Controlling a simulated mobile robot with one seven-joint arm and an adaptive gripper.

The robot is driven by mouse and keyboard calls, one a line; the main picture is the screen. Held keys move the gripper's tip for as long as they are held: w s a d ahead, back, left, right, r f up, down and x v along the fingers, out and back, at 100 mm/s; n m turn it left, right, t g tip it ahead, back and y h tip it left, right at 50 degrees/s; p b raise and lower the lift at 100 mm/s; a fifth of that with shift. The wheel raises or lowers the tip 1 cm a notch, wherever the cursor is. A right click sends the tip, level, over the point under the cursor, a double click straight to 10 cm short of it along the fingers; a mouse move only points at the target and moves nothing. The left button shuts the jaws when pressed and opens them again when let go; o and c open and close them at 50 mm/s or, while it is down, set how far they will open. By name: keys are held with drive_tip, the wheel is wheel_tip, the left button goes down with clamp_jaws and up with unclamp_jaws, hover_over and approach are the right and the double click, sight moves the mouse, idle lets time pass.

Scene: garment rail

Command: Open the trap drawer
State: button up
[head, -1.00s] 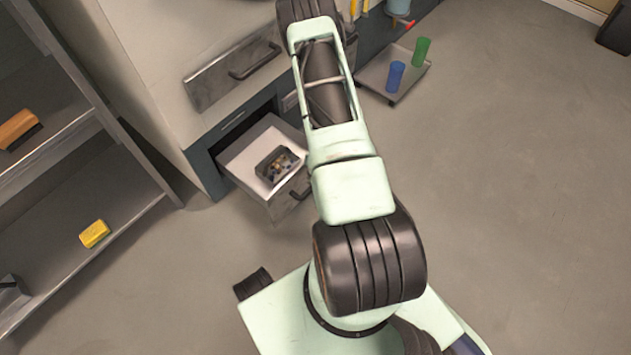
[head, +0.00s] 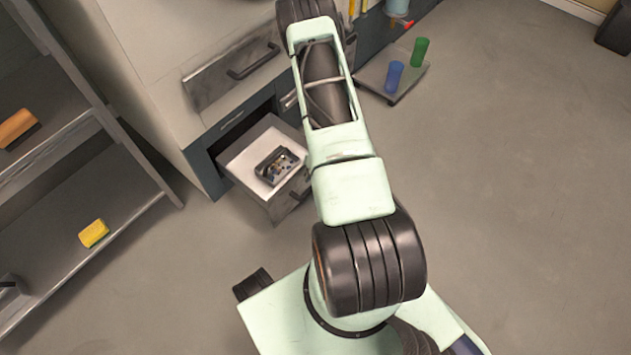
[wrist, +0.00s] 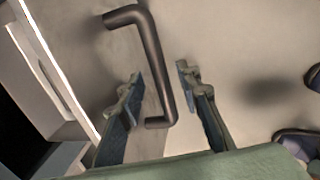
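The trap drawer (head: 247,158) appears to be the pale lower drawer in the head view. It stands pulled out of the cabinet, with a small dark tray (head: 280,166) of small items inside. In the wrist view a dark bar handle (wrist: 153,55) stands on a grey-beige front. My gripper (wrist: 160,74) is open, its two fingers on either side of the handle bar, with a gap visible on each side. In the head view my arm hides the gripper and part of the drawer front.
A metal shelf (head: 120,205) at the left holds a yellow block (head: 93,233) and an orange-brown brush (head: 17,128). Blue (head: 394,77) and green (head: 419,52) cups stand on a low tray behind my arm.

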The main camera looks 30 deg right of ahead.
wheel_tip(320, 180, up, 12)
drive_tip(key=s, duration=0.2)
drive_tip(key=shift+d, duration=0.35)
idle(0.5)
